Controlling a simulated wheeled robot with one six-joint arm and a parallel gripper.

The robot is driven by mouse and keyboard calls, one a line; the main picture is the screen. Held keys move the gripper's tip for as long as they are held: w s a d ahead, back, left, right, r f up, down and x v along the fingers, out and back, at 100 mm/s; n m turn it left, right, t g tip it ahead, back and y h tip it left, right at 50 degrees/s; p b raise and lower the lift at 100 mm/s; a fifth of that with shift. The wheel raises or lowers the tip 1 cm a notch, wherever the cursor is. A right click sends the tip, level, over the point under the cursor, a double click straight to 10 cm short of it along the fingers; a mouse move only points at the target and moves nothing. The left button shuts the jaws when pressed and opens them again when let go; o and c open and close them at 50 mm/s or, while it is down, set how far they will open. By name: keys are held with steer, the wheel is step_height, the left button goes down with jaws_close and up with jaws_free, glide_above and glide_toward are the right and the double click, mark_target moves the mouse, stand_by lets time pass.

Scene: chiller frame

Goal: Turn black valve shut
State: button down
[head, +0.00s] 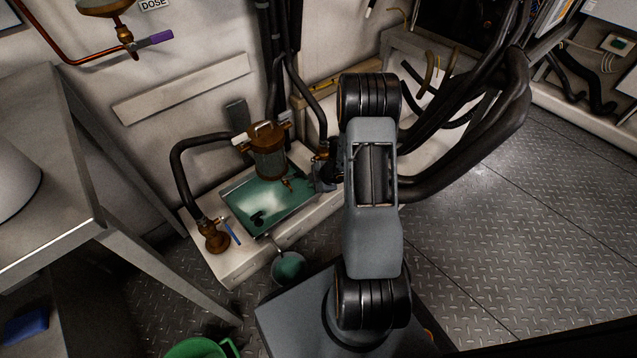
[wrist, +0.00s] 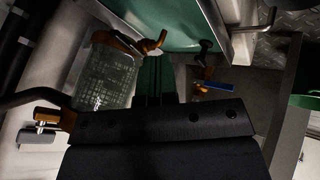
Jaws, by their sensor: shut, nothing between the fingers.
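I cannot clearly make out the black valve or its handle. A small black piece (head: 257,218) shows within the drip tray's outline in the head view. A dark knob-like shape (wrist: 205,45) shows near the tray edge in the wrist view; I cannot tell if either is the valve. A brass fitting (head: 320,152) right of the filter vessel is partly hidden by my arm. My gripper (head: 325,180) is a dark shape beside the vessel and tray. In the wrist view its thin dark fingers (wrist: 154,80) are together and empty, pointing toward the green tray.
The filter vessel (head: 268,152) stands over the green tray (head: 229,188). A blue-handled brass valve (head: 232,231) is left of the tray, a purple-handled one (head: 150,41) on the wall. A cup (head: 288,268) and thick black hoses (head: 470,130) are close. Floor at right is clear.

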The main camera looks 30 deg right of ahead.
steer(key=w+f+b, duration=0.2)
steer(key=w+f, duration=0.1)
steer(key=w, duration=0.3)
steer(key=shift+a, duration=0.35)
steer(key=shift+d+r, duration=0.1)
